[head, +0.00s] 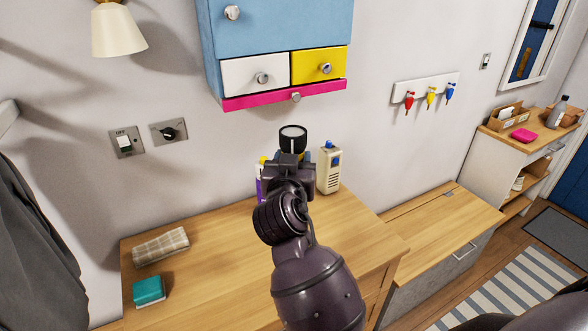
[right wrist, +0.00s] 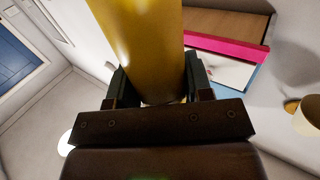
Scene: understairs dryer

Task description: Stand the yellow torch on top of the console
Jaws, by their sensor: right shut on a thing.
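The yellow torch (right wrist: 140,40) is between the fingers of my right gripper (right wrist: 155,92), which is shut on its body. In the head view the torch's dark round end with a pale face (head: 292,138) points up above my right gripper (head: 290,162), which hides most of the body. The torch appears held up in front of the wall, over the back of a wood-topped unit (head: 215,270). I cannot tell for sure which piece of furniture is the console; another wood-topped unit (head: 495,135) stands at the far right. My left gripper is not in view.
A purple bottle (head: 259,185) and a cream container (head: 329,170) stand near my right gripper. A folded cloth (head: 160,246) and a teal sponge (head: 149,290) lie at left. A blue cabinet (head: 280,25) hangs above. A lower wooden bench (head: 440,225) has a clear top.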

